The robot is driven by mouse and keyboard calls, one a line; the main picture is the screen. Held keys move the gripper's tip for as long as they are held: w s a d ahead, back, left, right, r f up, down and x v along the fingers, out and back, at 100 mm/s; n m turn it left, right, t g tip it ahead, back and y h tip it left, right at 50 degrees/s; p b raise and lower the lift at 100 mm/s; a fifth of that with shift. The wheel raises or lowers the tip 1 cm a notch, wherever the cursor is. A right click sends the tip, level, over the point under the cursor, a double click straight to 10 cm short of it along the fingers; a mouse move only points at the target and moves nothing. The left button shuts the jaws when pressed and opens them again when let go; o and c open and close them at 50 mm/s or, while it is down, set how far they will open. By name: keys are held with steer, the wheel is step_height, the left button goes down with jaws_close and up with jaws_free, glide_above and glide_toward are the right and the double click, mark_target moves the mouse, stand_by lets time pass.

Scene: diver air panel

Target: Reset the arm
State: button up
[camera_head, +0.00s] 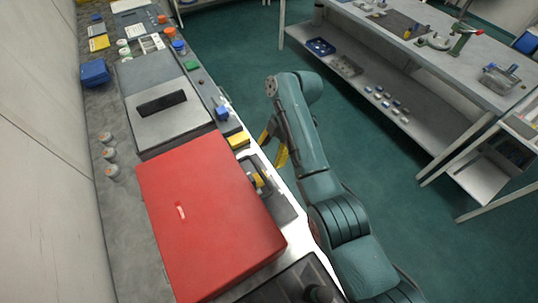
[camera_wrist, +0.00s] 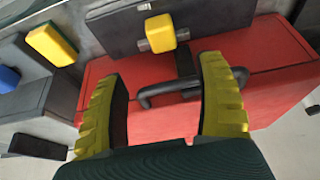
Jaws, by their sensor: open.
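My teal arm reaches up from the lower right in the head view, beside the bench's front edge. My gripper (camera_head: 272,143), with yellow-tipped fingers, is at the bench edge next to a large red panel box (camera_head: 205,215). In the wrist view my gripper (camera_wrist: 165,92) is open, its two yellow fingers wide apart. Nothing is held between the fingers. Whether a finger touches the handle I cannot tell.
The bench (camera_head: 92,130) holds a grey plate with a black bar (camera_head: 162,103), a blue block (camera_head: 95,73), a yellow block (camera_head: 238,140) and several small jars along the wall. A second table (camera_head: 450,65) with a lower shelf stands right. Green floor (camera_head: 400,190) between is clear.

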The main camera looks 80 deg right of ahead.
stand_by(0.4)
